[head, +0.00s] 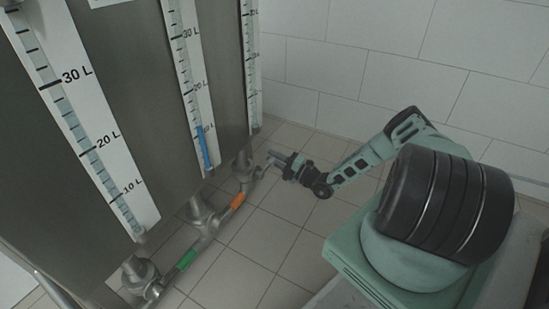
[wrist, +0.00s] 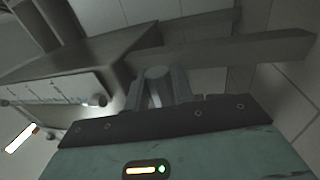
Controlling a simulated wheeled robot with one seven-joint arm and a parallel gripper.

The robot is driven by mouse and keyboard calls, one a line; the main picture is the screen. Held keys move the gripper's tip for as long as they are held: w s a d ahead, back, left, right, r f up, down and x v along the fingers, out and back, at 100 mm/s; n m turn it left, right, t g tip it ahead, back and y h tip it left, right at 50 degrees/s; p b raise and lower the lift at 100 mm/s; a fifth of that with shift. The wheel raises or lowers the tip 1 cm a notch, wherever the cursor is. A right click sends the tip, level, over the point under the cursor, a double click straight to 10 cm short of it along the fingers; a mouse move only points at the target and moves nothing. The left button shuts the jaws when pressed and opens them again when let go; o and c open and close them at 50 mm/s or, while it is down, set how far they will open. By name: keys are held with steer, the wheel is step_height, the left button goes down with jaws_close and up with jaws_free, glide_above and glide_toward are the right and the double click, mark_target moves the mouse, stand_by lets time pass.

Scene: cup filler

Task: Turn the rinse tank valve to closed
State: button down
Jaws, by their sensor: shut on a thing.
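My gripper (head: 274,159) is beside the far valve (head: 245,172), low under the tank row in the head view. In the wrist view, my gripper (wrist: 156,100) is shut on a grey, round-ended valve handle (wrist: 155,72) between its fingers. The handle's exact angle is hard to read in the head view. A middle valve (head: 201,212) and a near valve (head: 138,272) sit on the same pipe line. No readable name marks which one belongs to the rinse tank.
Metal tanks (head: 125,62) with litre scales stand on the left. The middle scale shows a blue column (head: 204,148). The low pipe has an orange band (head: 237,201) and a green band (head: 186,260). Tiled floor (head: 265,240) is clear between the pipe and my base.

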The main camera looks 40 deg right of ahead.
steer(key=shift+s+f, duration=0.1)
steer(key=shift+f, duration=0.1)
steer(key=c, duration=1.2)
jaws_free()
steer(key=shift+c, duration=0.2)
steer(key=p+v, duration=0.5)
steer(key=v, duration=1.2)
steer(key=shift+s, duration=0.2)
